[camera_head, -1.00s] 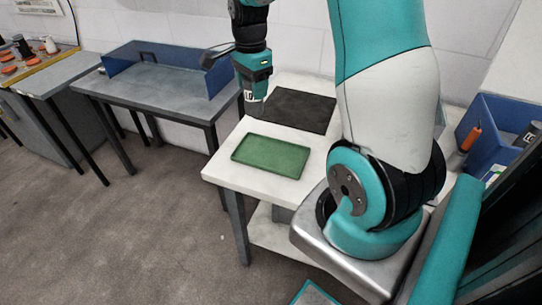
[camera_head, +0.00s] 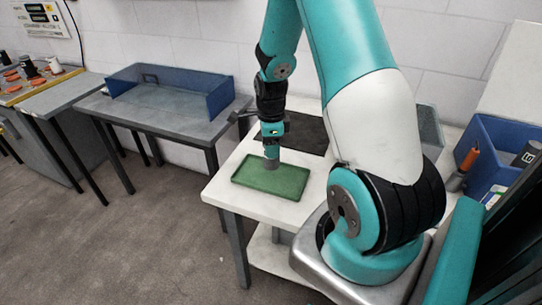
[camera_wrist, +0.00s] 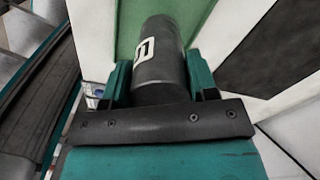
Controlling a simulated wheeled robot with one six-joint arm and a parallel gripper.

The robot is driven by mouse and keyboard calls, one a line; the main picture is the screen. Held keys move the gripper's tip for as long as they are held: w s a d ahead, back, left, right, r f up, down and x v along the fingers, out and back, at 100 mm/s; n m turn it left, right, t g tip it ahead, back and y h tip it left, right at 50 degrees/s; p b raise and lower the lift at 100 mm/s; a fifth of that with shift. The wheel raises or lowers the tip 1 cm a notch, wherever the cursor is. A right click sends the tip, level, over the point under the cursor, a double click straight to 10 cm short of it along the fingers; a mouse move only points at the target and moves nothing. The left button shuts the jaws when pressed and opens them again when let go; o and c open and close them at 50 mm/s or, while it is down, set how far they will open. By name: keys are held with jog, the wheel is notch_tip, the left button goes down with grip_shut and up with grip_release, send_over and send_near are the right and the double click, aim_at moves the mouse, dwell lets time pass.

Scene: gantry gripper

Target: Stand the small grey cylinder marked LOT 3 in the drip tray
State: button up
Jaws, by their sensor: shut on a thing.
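The small grey cylinder (camera_head: 271,160) is upright in my gripper (camera_head: 271,147), above the back middle of the green drip tray (camera_head: 285,184). Its lower end appears at or just over the tray floor; I cannot tell whether it touches. In the wrist view the dark grey cylinder (camera_wrist: 158,48) sits between my shut jaws (camera_wrist: 160,82). A white label with a partial dark mark shows on its side; the full marking is not readable. Green tray surface (camera_wrist: 128,32) shows behind it.
The tray lies on a white table (camera_head: 228,200) with a dark mat (camera_head: 308,136) behind it. At right stand a grey bin (camera_head: 430,130) and a blue bin (camera_head: 490,135) holding an orange-handled tool (camera_head: 469,160). A workbench (camera_head: 165,110) stands at left. The tray is otherwise empty.

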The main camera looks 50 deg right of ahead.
jog(key=shift+f, duration=2.25)
jog(key=shift+f, duration=0.1)
jog(key=o, duration=1.2)
